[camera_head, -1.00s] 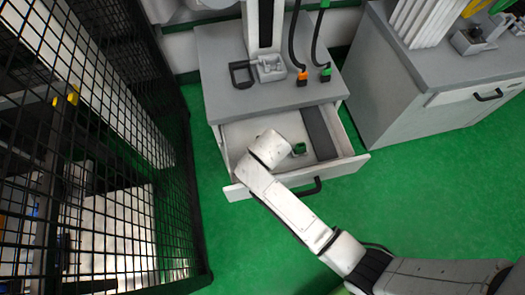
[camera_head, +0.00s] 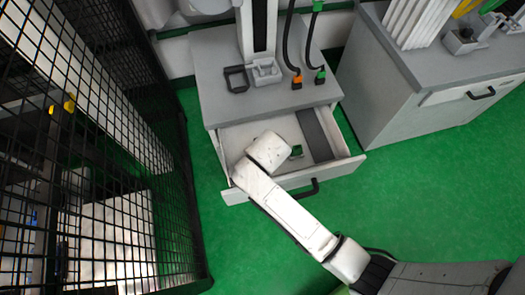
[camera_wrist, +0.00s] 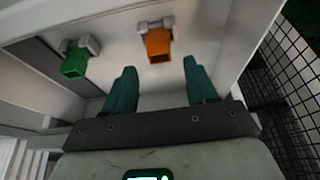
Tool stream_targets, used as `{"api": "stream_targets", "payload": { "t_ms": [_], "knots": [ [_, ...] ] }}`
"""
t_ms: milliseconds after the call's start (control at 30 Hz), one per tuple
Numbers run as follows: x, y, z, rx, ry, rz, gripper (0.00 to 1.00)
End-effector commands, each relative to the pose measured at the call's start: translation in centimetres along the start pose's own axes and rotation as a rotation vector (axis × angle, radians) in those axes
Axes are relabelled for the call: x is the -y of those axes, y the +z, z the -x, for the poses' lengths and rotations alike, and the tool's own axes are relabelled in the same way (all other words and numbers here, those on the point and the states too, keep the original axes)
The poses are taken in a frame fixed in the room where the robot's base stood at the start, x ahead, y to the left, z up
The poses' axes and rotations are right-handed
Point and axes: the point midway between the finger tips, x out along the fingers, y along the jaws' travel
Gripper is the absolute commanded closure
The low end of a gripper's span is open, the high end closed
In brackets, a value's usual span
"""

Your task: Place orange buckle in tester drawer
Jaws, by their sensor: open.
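The orange buckle (camera_wrist: 158,44) lies on the floor of the open drawer in the wrist view, with a grey part at its top. My gripper (camera_wrist: 160,80) is open and empty; its two teal fingers point toward the buckle, which sits just beyond and between the fingertips, apart from them. The tester drawer (camera_head: 228,140) is pulled out below the grey tester bench top. In the head view my arm reaches over the drawer and hides the orange buckle and my fingers.
A green buckle (camera_wrist: 76,60) lies in the drawer beside the orange one. Orange (camera_head: 297,82) and green (camera_head: 320,76) connectors on black cables rest on the bench top (camera_head: 225,105). A black mesh fence (camera_head: 120,150) stands left; another cabinet (camera_head: 390,100) stands right.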

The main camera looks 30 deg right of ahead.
Motion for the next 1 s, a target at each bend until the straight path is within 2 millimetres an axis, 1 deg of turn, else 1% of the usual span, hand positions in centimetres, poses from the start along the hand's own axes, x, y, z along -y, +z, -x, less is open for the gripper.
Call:
{"api": "stream_targets", "payload": {
  "t_ms": [33,100,200,333,500,767,833,867,967,1000],
  "knots": [
    [0.1,-0.1,1.4,-0.002,-0.002,0.001,0.43],
    [0.1,-0.1,2.9,-0.002,-0.003,0.001,0.43],
    [0.1,-0.1,4.8,-0.002,-0.003,0.001,0.43],
    [0.1,-0.1,6.7,-0.002,-0.002,0.001,0.43],
    [0.0,0.0,8.0,-0.001,-0.001,0.001,0.43],
    [-0.2,0.2,8.2,0.004,0.001,0.002,0.43],
    [-1.4,1.2,8.3,0.029,0.003,0.015,0.43],
    [-2.3,1.9,8.4,0.045,0.005,0.026,0.43],
    [-6.3,5.3,9.4,0.125,0.003,0.083,0.43],
    [-8.0,6.8,10.0,0.158,-0.002,0.113,0.43]
  ]
}}
